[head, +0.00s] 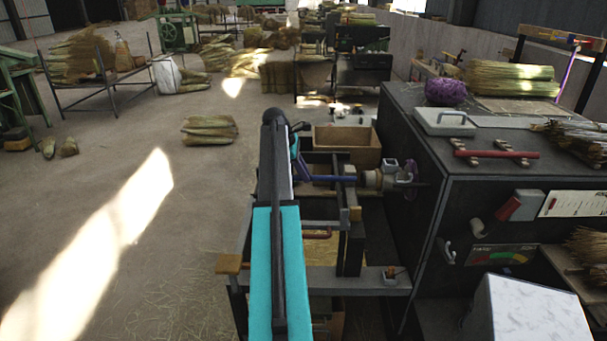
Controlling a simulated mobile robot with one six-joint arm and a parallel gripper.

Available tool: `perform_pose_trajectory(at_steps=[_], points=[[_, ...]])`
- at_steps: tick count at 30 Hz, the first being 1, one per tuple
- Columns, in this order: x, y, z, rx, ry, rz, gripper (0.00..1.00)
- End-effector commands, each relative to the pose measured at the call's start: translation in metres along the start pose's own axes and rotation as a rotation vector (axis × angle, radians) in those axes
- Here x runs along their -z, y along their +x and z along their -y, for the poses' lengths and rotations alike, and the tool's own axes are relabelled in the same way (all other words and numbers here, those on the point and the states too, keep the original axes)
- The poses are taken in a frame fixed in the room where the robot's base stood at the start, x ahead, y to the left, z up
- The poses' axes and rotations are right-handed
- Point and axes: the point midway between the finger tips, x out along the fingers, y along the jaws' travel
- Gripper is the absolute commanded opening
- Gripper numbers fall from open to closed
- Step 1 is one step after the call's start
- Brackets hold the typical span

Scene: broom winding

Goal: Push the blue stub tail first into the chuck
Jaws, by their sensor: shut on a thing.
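The blue stub (326,180) lies about level just right of my arm, its right end at or close to the chuck. I cannot tell whether that end is inside the chuck. The chuck (371,179) is a round metal piece on the left side of a dark machine cabinet. My gripper (301,168) is at the stub's left end and shut on it. My own arm hides much of the gripper, and the fingertips are small and dark.
A dark metal frame (350,240) stands below the stub, with upright posts near it. A cardboard box (347,142) is behind. The cabinet (408,150) blocks the right side. Open concrete floor (120,190) lies to the left, with a straw bundle (209,130) on it.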

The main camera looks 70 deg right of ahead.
Motion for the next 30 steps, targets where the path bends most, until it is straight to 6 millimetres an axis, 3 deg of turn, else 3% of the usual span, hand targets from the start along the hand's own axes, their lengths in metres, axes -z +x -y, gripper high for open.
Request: perform_pose_trajectory(at_steps=[30], points=[[-0.044, 0.018, 0.001, 0.000, 0.000, 0.000, 0.00]])
